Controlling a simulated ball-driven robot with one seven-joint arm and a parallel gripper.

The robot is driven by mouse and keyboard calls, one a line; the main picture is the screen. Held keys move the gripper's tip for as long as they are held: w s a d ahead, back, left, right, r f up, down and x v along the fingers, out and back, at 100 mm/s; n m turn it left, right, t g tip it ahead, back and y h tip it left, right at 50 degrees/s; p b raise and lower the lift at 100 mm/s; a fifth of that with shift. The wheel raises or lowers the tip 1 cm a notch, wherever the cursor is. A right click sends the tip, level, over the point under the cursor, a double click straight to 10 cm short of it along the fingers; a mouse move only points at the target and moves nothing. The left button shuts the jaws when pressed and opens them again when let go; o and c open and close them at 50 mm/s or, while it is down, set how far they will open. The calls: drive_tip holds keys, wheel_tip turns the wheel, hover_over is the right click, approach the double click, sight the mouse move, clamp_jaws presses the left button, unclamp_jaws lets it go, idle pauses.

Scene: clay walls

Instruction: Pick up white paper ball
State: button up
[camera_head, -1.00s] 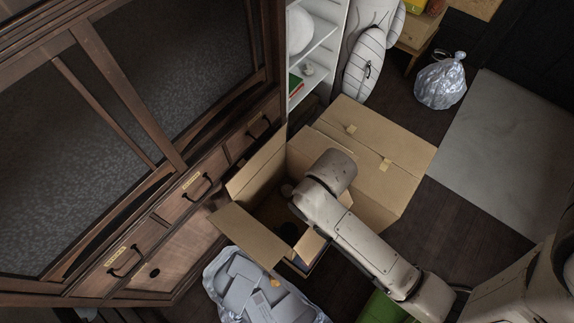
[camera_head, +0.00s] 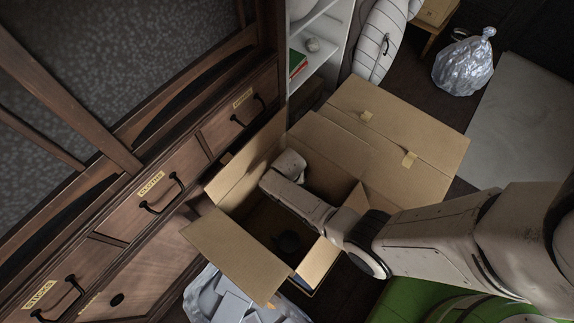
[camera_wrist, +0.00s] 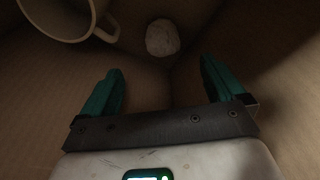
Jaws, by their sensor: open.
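The white paper ball (camera_wrist: 163,38) lies in a corner of the open cardboard box in the wrist view, pale and crumpled. My gripper (camera_wrist: 160,80) is open, with two teal fingers apart and nothing between them. The ball is ahead of the fingertips, roughly midway between them and not touching either. In the head view my arm reaches down into the open cardboard box (camera_head: 222,245); the gripper itself and the ball are hidden there.
A pale mug (camera_wrist: 65,18) with its handle toward the ball is at the upper left of the wrist view. Box walls enclose the gripper closely. A dark round item (camera_head: 288,242) lies in the box. Wooden drawers (camera_head: 155,195) stand left; a silvery bag (camera_head: 463,66) is at the back right.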

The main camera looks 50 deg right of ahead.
drive_tip(key=f+b, duration=0.1)
drive_tip(key=f, duration=0.1)
drive_tip(key=f+b, duration=0.1)
drive_tip(key=f, duration=0.1)
drive_tip(key=f+b, duration=0.1)
drive_tip(key=shift+w+d+f, duration=0.25)
drive_tip(key=shift+d+f, duration=0.05)
drive_tip(key=shift+f, duration=0.1)
drive_tip(key=f+b, duration=0.2)
drive_tip(key=w+f+b, duration=0.1)
drive_tip(key=f+b, duration=0.1)
drive_tip(key=f, duration=0.1)
drive_tip(key=shift+d+b, duration=0.2)
drive_tip(key=shift+b, duration=0.15)
drive_tip(key=c, duration=1.1)
drive_tip(key=shift+r, duration=0.1)
